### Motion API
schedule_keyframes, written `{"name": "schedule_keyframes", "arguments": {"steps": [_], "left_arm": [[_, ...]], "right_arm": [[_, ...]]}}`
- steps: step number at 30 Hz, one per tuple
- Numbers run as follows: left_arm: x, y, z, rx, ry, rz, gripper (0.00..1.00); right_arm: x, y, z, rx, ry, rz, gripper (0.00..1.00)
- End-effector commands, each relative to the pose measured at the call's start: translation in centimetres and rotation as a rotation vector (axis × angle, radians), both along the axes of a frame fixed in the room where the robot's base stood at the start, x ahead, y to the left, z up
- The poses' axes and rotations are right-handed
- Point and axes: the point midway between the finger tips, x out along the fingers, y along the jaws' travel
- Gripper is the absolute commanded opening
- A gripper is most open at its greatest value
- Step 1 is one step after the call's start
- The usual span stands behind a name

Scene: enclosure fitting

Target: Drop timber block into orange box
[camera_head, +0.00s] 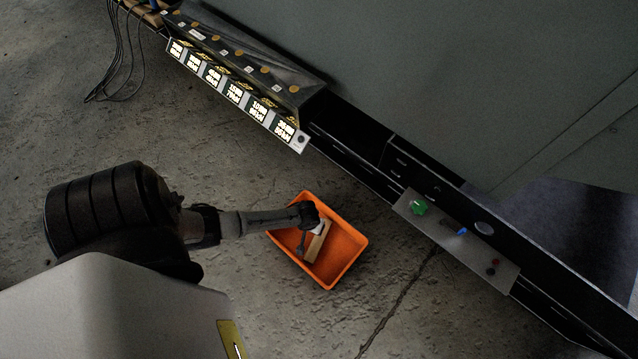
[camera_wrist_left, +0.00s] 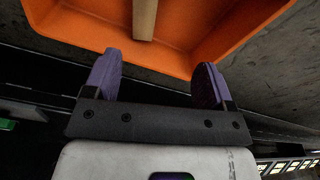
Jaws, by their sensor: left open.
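The orange box (camera_head: 347,270) stands on the concrete floor, and its inside also shows at the top of the left wrist view (camera_wrist_left: 215,28). The pale timber block (camera_head: 318,246) lies within the box outline in the head view, partly covered by my gripper. In the left wrist view the timber block (camera_wrist_left: 145,18) is against the orange inside of the box, cut off by the top edge. My left gripper (camera_wrist_left: 160,62) is open with nothing between its purple fingers, and the block is beyond the fingertips. In the head view my left gripper (camera_head: 309,232) is over the box. My right gripper is not in view.
A dark enclosure with a lit display panel (camera_head: 236,93) runs diagonally behind the box. A grey control plate (camera_head: 458,242) with a green knob and small buttons is to the right. Cables (camera_head: 118,50) hang at the upper left. The floor around the box is clear.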

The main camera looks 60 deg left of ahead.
Motion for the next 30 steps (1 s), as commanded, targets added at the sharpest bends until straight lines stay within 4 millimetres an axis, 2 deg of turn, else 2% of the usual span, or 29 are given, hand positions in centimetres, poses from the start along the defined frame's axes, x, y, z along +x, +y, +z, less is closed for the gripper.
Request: {"name": "schedule_keyframes", "arguments": {"steps": [1, 3, 12, 19, 30], "left_arm": [[-0.1, -0.1, 1.8, -0.001, -0.001, 0.000, 0.77], [-0.2, -0.2, 3.0, -0.001, -0.001, 0.001, 0.77], [-0.6, -0.5, 7.3, 0.000, -0.001, 0.000, 0.77], [-0.8, -0.6, 8.7, 0.000, 0.000, 0.001, 0.77], [-0.8, -0.6, 8.9, 0.001, -0.001, 0.001, 0.77]], "right_arm": [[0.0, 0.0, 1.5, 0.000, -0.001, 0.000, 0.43], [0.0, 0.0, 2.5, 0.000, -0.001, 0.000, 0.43], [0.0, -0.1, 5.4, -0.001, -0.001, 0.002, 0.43], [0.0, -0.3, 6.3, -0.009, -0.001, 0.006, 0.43], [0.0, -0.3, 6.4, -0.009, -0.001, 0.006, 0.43]]}}
